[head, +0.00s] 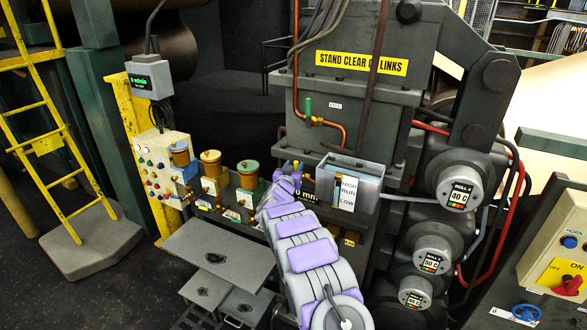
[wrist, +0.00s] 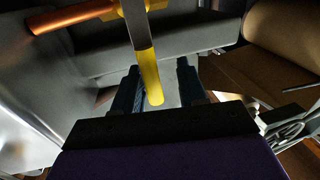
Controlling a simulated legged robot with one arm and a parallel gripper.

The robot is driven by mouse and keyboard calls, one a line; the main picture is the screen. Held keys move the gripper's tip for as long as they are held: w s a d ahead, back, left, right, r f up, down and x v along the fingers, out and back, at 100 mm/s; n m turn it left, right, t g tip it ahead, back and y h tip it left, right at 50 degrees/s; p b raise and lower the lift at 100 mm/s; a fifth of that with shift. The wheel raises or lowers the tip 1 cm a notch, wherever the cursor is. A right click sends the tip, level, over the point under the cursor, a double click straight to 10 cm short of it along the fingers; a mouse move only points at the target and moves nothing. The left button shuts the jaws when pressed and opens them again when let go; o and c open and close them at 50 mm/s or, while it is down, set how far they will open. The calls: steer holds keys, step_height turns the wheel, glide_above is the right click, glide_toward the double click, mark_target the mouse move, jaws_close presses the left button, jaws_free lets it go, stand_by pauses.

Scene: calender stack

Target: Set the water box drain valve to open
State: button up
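The water box (head: 352,183) is a grey metal box with a HIGH, RUN, LOW label (head: 346,192), on the front of the machine. In the wrist view, a valve lever (wrist: 150,70) with a yellow grip hangs from a brass body joined to a copper pipe (wrist: 75,17). I take this as the drain valve. Its yellow end lies between the two fingers of my gripper (wrist: 158,68), with gaps visible on both sides. Contact is not seen. In the head view my gripper (head: 284,177) is just left of the box, and my arm hides much around it.
A green-handled valve (head: 308,110) sits on a copper pipe above the box. Several capped pots (head: 211,165) stand left of my gripper. Rolls with readouts (head: 440,248) are at right. A grey platform (head: 216,250) is below left; a yellow ladder (head: 45,120) stands farther left.

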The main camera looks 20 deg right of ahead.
steer(key=shift+d, duration=0.65)
steer(key=c, duration=0.5)
steer(key=shift+f, duration=0.1)
steer(key=shift+c, duration=1.2)
steer(key=shift+a, duration=0.2)
jaws_close()
steer(key=shift+d, duration=0.15)
